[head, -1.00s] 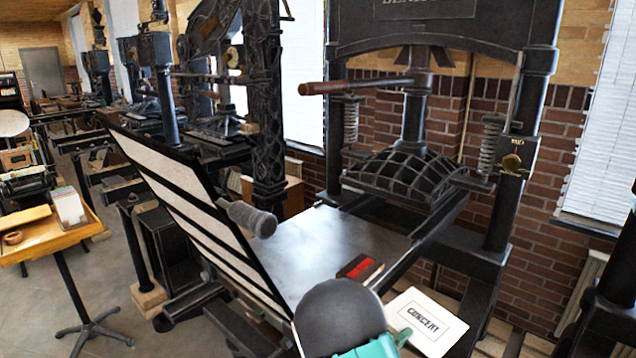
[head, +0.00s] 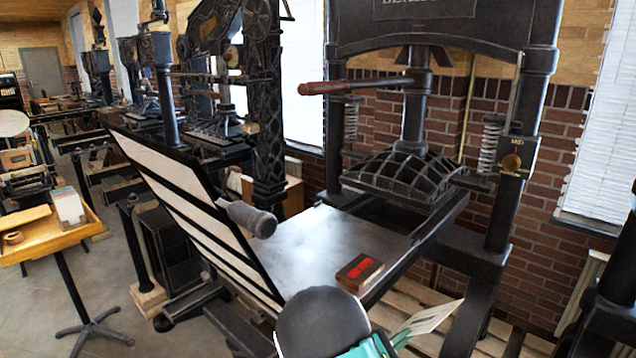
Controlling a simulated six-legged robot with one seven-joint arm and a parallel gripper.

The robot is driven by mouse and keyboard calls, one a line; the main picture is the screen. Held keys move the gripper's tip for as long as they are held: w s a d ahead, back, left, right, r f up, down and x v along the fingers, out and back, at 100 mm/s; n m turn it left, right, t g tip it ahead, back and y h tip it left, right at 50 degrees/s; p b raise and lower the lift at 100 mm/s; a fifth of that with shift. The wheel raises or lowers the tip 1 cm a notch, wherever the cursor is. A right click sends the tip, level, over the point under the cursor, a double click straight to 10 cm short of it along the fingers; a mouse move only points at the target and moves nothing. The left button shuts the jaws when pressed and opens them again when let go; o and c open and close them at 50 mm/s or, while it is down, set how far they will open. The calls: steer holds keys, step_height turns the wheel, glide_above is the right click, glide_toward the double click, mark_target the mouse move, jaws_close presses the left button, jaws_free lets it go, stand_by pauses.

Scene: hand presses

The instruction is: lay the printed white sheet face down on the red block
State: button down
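The red block (head: 360,271) is a small brown block with raised red shapes on top. It lies on the grey metal bed of the hand press, near the bed's front right edge. The printed white sheet (head: 428,318) is seen at a steep slant, its dark print foreshortened, to the right of and nearer than the block. My teal gripper (head: 398,340) is at the sheet's lower left edge and holds it in the air, apart from the block. The rounded dark end of my arm hides most of the gripper.
The press bed (head: 310,245) is clear left of the block. A raised hinged frame with pale panels (head: 180,190) leans up at its left. The dark ribbed platen (head: 405,175) and a wooden-handled lever (head: 325,88) are behind. Wooden slats lie below at right.

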steer(key=n, duration=2.6)
steer(key=shift+s, duration=0.1)
